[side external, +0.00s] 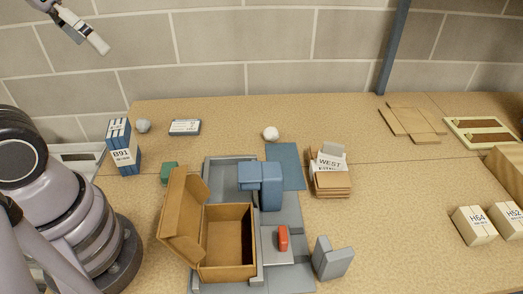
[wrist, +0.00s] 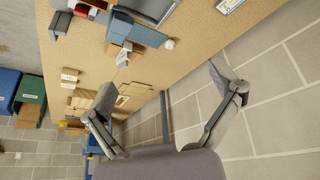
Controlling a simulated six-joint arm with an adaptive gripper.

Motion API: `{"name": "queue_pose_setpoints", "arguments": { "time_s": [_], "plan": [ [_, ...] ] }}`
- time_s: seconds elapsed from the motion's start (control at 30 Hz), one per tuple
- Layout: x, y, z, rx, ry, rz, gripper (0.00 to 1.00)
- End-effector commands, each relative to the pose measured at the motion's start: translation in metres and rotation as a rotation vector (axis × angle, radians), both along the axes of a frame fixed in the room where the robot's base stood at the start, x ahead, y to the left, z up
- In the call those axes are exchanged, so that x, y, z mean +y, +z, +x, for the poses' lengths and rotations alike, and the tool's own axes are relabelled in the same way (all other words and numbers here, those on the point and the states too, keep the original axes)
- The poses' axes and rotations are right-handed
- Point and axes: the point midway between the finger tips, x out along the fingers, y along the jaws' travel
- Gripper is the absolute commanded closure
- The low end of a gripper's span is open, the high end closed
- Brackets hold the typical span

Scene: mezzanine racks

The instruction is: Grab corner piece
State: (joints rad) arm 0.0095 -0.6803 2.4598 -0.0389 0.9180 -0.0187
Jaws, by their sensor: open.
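A grey-blue angled block (side external: 332,258), which looks like the corner piece, stands on the table at the right of a grey fixture (side external: 283,247). A blue L-shaped block (side external: 262,183) stands on the fixture, so I cannot tell for sure which one is the corner piece. My gripper (wrist: 163,88) is open and empty, its two fingers wide apart in the wrist view. In the side external view part of my gripper (side external: 97,42) shows at the upper left, high above the table and far from both blocks.
An open cardboard box (side external: 228,238) stands beside the blue block, and a small red block (side external: 283,238) sits on the fixture. Cardboard pieces marked WEST (side external: 331,180) lie at the right, boxes H64 (side external: 474,225) and H52 (side external: 508,219) farther right. A brick wall (side external: 215,50) backs the table.

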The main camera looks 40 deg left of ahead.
Motion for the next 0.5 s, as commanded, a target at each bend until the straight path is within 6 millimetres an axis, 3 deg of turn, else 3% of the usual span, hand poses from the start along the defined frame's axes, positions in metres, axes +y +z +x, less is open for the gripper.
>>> {"name": "queue_pose_setpoints", "arguments": {
  "time_s": [0.27, 0.5],
  "plan": [
    [-0.057, -0.008, 0.083, 0.335, 0.103, -0.256, 0.09],
    [-0.125, -0.055, 0.160, 0.673, 0.240, -0.458, 0.09]
  ]
}}
